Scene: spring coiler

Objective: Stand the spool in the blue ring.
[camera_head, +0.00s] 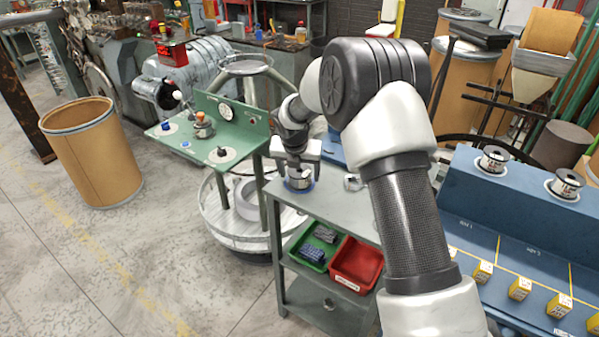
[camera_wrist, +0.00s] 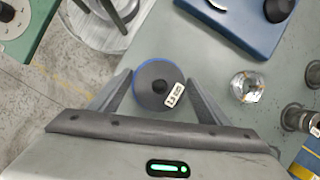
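The spool (camera_wrist: 150,92), with a dark round top flange, a dark hub and a white label, stands upright on the table. In the head view the spool (camera_head: 299,182) looks silvery below my gripper. The blue ring (camera_wrist: 140,68) shows as a thin arc along the spool's far left edge in the wrist view. In the head view the blue ring (camera_head: 300,190) shows under the spool's foot. My gripper (camera_wrist: 159,77) has a finger on each side of the spool, with narrow gaps visible. Whether the spool's base is fully seated inside the ring is hidden.
The grey-green table (camera_head: 345,205) also carries a small shiny part (camera_wrist: 247,87) right of the spool and a blue plate (camera_wrist: 235,22) beyond. A green stand (camera_head: 225,135) is close on the left. Green and red bins (camera_head: 357,265) sit on the lower shelf.

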